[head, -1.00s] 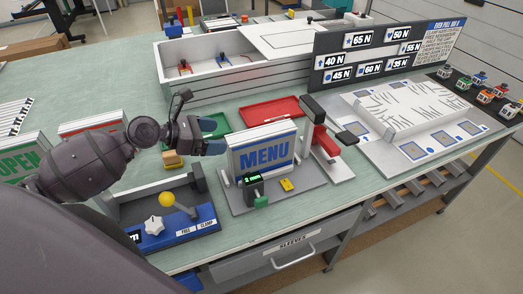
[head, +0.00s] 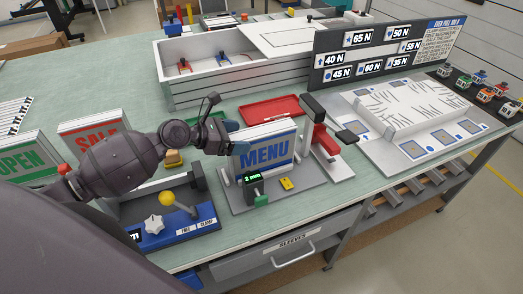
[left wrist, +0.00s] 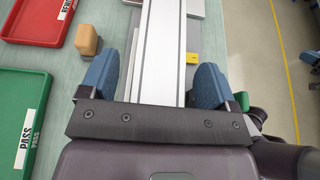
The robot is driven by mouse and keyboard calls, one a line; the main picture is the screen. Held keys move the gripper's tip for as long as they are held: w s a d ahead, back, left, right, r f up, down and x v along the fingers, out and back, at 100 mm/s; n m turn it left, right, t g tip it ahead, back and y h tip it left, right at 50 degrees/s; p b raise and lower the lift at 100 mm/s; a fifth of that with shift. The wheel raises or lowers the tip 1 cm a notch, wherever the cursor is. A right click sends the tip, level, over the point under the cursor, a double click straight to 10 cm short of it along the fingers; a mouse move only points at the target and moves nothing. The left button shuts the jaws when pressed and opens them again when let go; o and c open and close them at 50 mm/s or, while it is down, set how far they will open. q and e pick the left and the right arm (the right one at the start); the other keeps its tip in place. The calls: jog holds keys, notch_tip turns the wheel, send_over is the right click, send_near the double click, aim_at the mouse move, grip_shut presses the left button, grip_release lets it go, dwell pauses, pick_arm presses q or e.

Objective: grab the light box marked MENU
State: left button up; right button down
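The MENU light box (head: 264,152) is a white upright panel with blue letters, standing on a grey gauge base (head: 300,198) at the front of the bench. My left gripper (head: 228,138) is at the box's upper left end. In the left wrist view the open blue fingers (left wrist: 154,85) lie on either side of the box's pale top edge (left wrist: 160,45), with a small gap beside it. I cannot tell how deep they reach. The OPEN box (head: 22,160) and the SALE box (head: 92,137) stand at the left. My right gripper is not in view.
A red clamp stand (head: 322,135) rises just right of the MENU box. A blue clamp fixture (head: 180,230) with a yellow knob is in front of my left arm. A red tray (head: 275,111), a green tray (left wrist: 18,115) and a tan block (left wrist: 86,40) lie behind.

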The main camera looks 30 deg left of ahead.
pick_arm(q)
grip_shut()
jog(key=shift+r, duration=0.1)
dwell(0.3)
